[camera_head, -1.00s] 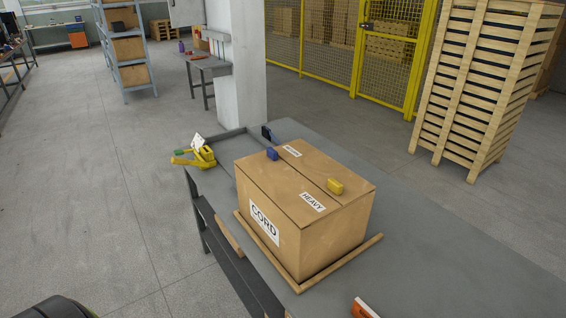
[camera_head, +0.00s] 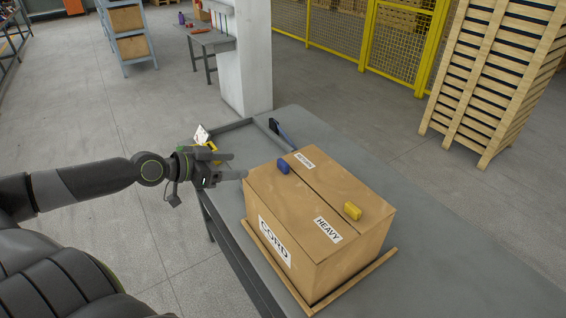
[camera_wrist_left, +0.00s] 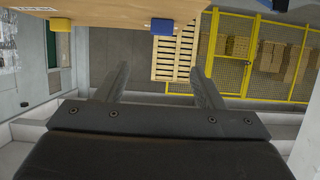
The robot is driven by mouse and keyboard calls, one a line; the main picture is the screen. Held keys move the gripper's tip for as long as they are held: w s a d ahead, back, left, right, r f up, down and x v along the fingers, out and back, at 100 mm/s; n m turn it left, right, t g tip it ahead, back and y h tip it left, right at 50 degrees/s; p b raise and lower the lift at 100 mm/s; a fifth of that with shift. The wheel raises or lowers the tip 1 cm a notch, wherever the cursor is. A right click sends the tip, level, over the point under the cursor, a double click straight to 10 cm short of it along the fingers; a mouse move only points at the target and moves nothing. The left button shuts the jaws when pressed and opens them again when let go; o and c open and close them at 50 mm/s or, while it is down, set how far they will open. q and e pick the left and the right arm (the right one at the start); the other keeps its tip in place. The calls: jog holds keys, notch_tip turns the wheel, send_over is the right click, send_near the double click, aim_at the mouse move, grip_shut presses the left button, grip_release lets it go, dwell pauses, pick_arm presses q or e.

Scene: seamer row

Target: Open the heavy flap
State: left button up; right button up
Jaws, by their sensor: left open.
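A closed cardboard box (camera_head: 285,262) marked CORD stands on the grey bench. Its top has two flaps split by a seam. The flap nearer my left arm (camera_head: 290,205) bears the HEAVY label (camera_head: 328,230) and a blue block (camera_head: 283,167) close to the seam. The other flap (camera_head: 335,185) bears a yellow block (camera_head: 352,211) and a small label. My left gripper (camera_head: 239,165) is open and empty, beside the box's far left corner. In the left wrist view its fingers (camera_wrist_left: 160,85) are apart, with the blue block (camera_wrist_left: 162,27) and yellow block (camera_wrist_left: 62,25) above. My right gripper is out of view.
Wooden strips (camera_head: 352,284) border the box on the bench (camera_head: 440,240). A yellow tape dispenser (camera_head: 212,147) is partly hidden behind my gripper. A dark blue tool (camera_head: 281,132) lies behind the box. The bench right of the box is clear. A pillar (camera_head: 246,60) rises behind.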

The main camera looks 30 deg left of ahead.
aim_at(283, 163)
pick_arm(q)
jog(key=b+x, duration=0.4)
jog(key=x, duration=0.1)
jog(key=shift+w+f+b, duration=0.2)
jog(key=shift+w+b, duration=0.1)
jog(key=shift+b, duration=0.05)
jog(key=p+x, duration=0.1)
jog(key=x, duration=1)
jog(key=shift+w+f, duration=0.15)
jog(key=shift+c, duration=0.3)
grip_shut()
jog(key=shift+d, duration=0.15)
